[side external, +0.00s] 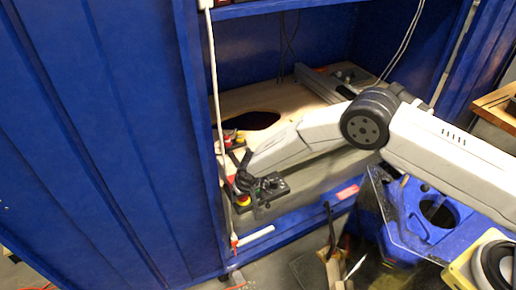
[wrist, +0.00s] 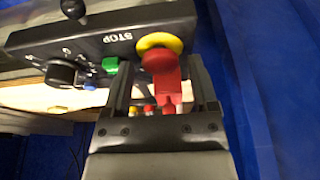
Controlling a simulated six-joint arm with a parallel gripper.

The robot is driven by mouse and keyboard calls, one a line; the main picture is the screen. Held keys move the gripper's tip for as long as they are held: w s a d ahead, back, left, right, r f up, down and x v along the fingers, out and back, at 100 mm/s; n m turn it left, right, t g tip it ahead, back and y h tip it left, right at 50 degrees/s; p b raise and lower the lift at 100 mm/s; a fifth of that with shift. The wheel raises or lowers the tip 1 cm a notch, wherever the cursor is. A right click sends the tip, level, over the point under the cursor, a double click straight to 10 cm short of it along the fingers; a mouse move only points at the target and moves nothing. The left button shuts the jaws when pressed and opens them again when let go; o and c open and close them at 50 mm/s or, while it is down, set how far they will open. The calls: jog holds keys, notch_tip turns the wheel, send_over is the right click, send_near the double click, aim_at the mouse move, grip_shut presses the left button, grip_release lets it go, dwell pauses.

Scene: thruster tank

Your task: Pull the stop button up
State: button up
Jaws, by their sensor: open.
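The stop button (wrist: 160,58) is a red knob on a yellow ring, beside the word STOP on a black control box (wrist: 85,42). In the wrist view it lies between the two dark fingers of my gripper (wrist: 162,80), nearer the right one. The gripper is open. I cannot tell whether either finger touches the button. In the side view the control box (side external: 272,189) sits at the front of the cabinet shelf, with the red and yellow button (side external: 242,201) at its left end. My gripper (side external: 242,174) is over that end.
A green button (wrist: 110,64) and a black dial (wrist: 62,74) are on the same box. The blue cabinet door (side external: 110,140) is close on the left. A white cable hangs at the opening.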

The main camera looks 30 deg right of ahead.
aim_at(247, 206)
jog(key=c, duration=1)
jog(key=shift+r, duration=0.5)
jog(key=o, duration=1.1)
jog(key=shift+v, duration=3.45)
